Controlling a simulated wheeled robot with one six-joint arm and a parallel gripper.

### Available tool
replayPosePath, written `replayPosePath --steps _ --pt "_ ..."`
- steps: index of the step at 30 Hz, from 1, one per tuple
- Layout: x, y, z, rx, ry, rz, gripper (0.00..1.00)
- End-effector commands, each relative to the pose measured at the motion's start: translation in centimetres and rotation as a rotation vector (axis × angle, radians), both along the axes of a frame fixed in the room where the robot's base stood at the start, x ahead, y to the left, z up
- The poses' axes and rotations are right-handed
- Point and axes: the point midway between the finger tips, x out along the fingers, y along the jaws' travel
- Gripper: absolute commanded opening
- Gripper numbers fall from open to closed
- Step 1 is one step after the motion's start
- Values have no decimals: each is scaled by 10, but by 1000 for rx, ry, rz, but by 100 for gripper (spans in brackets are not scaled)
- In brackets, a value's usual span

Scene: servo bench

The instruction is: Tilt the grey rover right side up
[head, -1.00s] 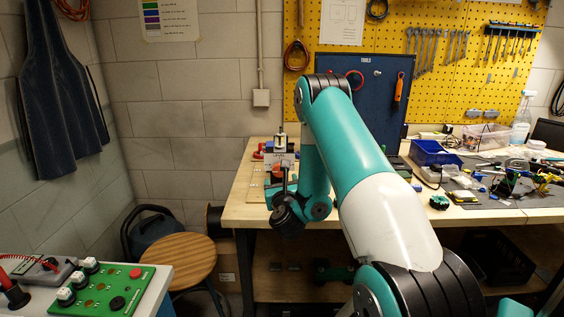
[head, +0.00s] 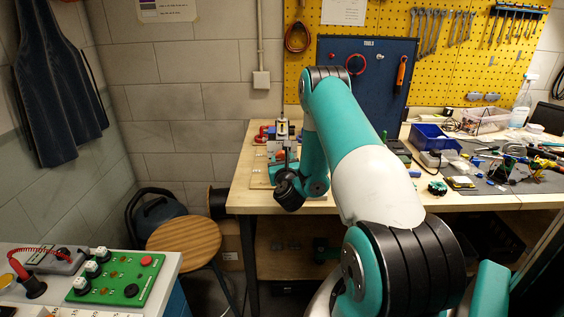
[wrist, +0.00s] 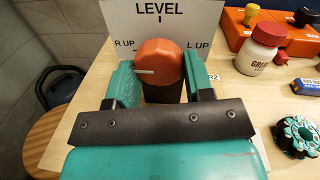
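An orange knob (wrist: 165,52) with a white pointer line stands on a dark base in the wrist view. Its line points left. Behind it a white plate (wrist: 205,20) reads LEVEL in the middle, R UP at left and L UP at right. My gripper (wrist: 159,68) has its two teal fingers at either side of the knob, seemingly closed against it. In the head view my wrist (head: 289,192) is at the left end of the workbench (head: 243,192), and my arm hides the fingers' contact. I cannot make out the grey rover in either view.
In the wrist view, a white jar (wrist: 257,48), an orange box (wrist: 237,28) and a teal gear-like part (wrist: 298,137) lie right of the knob. A stool (head: 185,238) stands left of the bench. A green button panel (head: 118,277) is at lower left.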

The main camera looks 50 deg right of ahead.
Motion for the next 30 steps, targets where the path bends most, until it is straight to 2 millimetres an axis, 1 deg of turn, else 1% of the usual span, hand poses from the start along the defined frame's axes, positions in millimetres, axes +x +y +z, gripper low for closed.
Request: replayPosePath --steps 2,10,16,21,22,23,24,25,30 --pt "0 0 0 -1 0 -2 5" --pt "0 1 -5 36 -46 -1 5" --pt "0 2 0 60 -72 1 5" --pt "1 2 0 60 -71 0 5" --pt "1 2 0 60 -71 0 55" --pt "1 2 0 60 -71 1 61" --pt "1 2 0 60 -71 1 71" --pt "1 2 0 60 -71 1 73" --pt "1 3 0 60 -70 2 73"
